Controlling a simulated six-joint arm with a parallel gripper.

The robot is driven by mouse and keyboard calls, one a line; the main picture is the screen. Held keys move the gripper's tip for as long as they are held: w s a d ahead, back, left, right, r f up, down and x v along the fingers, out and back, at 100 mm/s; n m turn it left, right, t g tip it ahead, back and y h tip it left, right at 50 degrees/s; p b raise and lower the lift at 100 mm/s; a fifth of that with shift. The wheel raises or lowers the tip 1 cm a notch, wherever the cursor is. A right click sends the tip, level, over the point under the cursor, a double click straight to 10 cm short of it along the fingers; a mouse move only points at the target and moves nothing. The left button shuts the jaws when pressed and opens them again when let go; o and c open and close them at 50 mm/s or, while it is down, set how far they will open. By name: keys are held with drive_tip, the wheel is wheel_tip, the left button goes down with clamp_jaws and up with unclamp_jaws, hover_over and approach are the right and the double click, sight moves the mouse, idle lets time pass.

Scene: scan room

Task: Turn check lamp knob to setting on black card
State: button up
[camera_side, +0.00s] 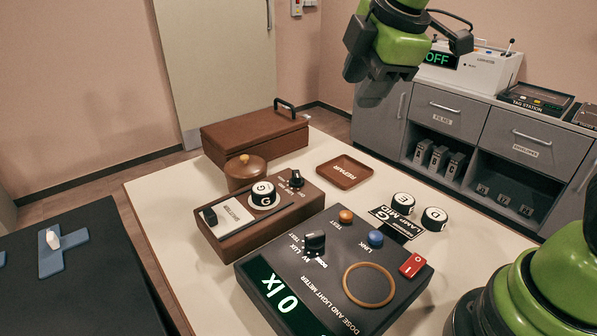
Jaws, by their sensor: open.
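A black knob (297,179) stands on the far right end of a brown wooden box (232,244); its small lettering is too small to read surely, and so is its pointer. A black card (397,226) lies on the table behind the dark meter, with white lettering that seems to read "LAMP MID". Two black-and-white lettered pieces stand beside it. My gripper (370,90) is open and empty, high above the table's far right side, well apart from the knob and card.
The dose and light meter (393,317) fills the front, with its own black knob (314,243), buttons and a tan ring (368,286). A round lidded pot (245,172), brown case (254,137) and small tray (345,184) stand behind.

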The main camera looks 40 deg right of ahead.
drive_tip(key=w+f+n+h, duration=0.1)
drive_tip(key=w+f+n, duration=0.4)
drive_tip(key=w+n, duration=0.15)
drive_tip(key=n+g, duration=0.1)
drive_tip(key=n, duration=0.9)
approach(297, 174)
drive_tip(key=shift+h, duration=0.4)
drive_tip(key=x, duration=0.9)
drive_tip(key=shift+a, duration=0.4)
clamp_jaws()
